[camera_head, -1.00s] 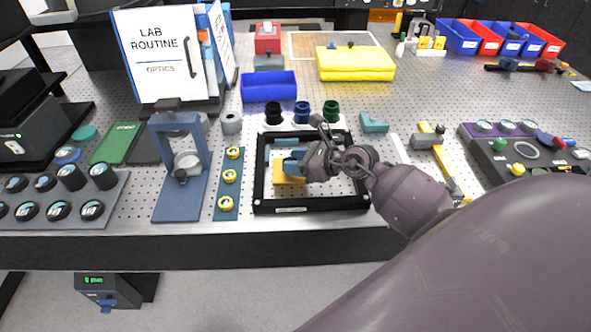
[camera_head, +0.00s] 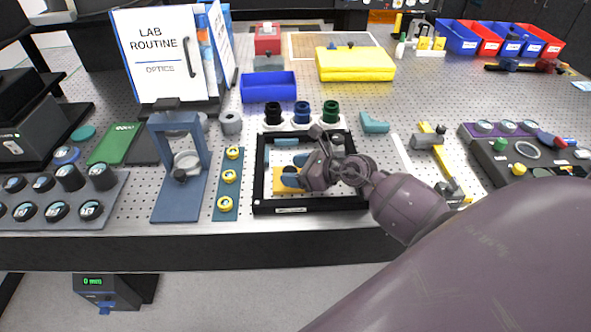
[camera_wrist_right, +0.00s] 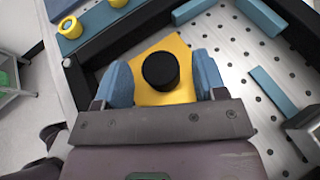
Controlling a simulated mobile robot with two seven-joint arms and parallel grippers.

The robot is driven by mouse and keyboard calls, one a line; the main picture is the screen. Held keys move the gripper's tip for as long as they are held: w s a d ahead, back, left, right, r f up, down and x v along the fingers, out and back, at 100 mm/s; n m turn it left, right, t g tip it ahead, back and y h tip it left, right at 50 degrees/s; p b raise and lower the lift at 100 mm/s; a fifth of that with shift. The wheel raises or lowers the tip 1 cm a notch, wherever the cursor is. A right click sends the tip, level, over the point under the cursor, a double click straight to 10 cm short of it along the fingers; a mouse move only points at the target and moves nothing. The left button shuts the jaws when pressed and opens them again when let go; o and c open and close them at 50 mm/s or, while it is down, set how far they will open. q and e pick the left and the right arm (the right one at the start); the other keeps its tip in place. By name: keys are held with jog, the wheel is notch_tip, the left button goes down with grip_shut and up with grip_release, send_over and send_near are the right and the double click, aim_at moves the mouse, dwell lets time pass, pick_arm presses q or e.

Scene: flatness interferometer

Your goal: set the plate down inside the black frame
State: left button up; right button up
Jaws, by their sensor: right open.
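The yellow plate (camera_head: 287,189) with a black knob (camera_wrist_right: 160,71) lies inside the black frame (camera_head: 259,185), towards its front left corner. The plate (camera_wrist_right: 178,45) sits close to the frame's dark bars (camera_wrist_right: 130,35) in the right wrist view. My right gripper (camera_head: 294,171) is over the plate, open. Its blue fingers stand on either side of the knob, with a gap on both sides, in the wrist view (camera_wrist_right: 162,80). The gripper hides part of the plate in the head view. My left gripper is not in view.
Teal blocks (camera_head: 286,142) lie along the inside of the frame. A blue strip with yellow rings (camera_head: 228,177) and a blue stand (camera_head: 180,200) are to the left. Three dark knobs (camera_head: 302,112) stand behind the frame. A yellow bar tool (camera_head: 445,170) lies to the right.

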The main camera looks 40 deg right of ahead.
jog(key=shift+r, duration=0.2)
jog(key=v, duration=1)
jog(key=shift+s+d+r+b, duration=0.1)
jog(key=shift+s+d+b, duration=0.15)
jog(key=shift+s+b, duration=0.05)
jog(key=shift+s+d+r, duration=0.25)
jog(key=shift+s+r, duration=0.05)
jog(key=shift+s, duration=0.15)
jog(key=shift+s, duration=0.1)
